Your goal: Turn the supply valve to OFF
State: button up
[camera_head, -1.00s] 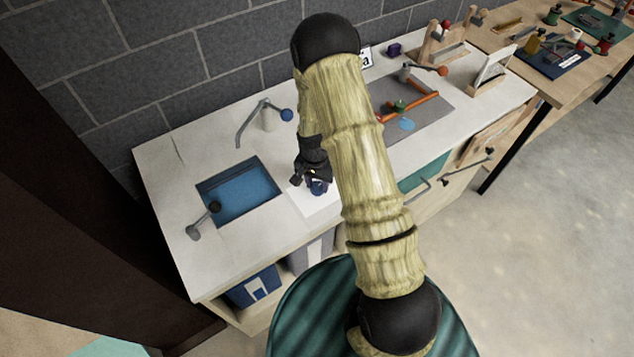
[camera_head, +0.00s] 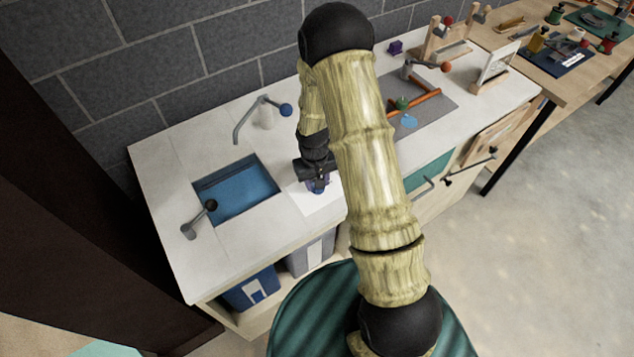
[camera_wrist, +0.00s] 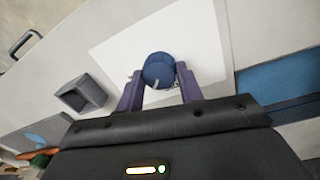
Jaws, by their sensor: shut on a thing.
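A round dark blue knob (camera_wrist: 158,68), which seems to be the supply valve, sits on a white plate (camera_wrist: 205,50) on the counter. My gripper (camera_wrist: 158,80) is shut on this knob, one dark finger on each side. A short pale mark shows at the knob's near edge. Small marks beside it are too small to read, so the valve's setting cannot be told. In the head view my gripper (camera_head: 318,184) is lowered over the white plate (camera_head: 318,203), right of the sink, and mostly hides the knob.
The blue sink (camera_head: 235,190) lies left of my gripper, with a blue-tipped faucet (camera_head: 265,115) behind and a dark-knobbed lever (camera_head: 200,218) in front. A small grey box (camera_wrist: 80,95) stands beside the plate. Orange bars (camera_head: 412,105) lie farther right.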

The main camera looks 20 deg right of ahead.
jog(key=n, duration=0.4)
jog(key=shift+n+b, duration=0.3)
jog(key=shift+b, duration=0.1)
jog(key=n, duration=0.4)
jog(key=shift+n, duration=0.4)
jog(key=o, duration=1)
jog(key=shift+r, duration=0.15)
jog(key=r, duration=0.5)
jog(key=r+b, duration=0.1)
jog(key=r, duration=1.1)
jog(key=shift+s+a+r, duration=0.1)
jog(key=shift+s+a, duration=0.25)
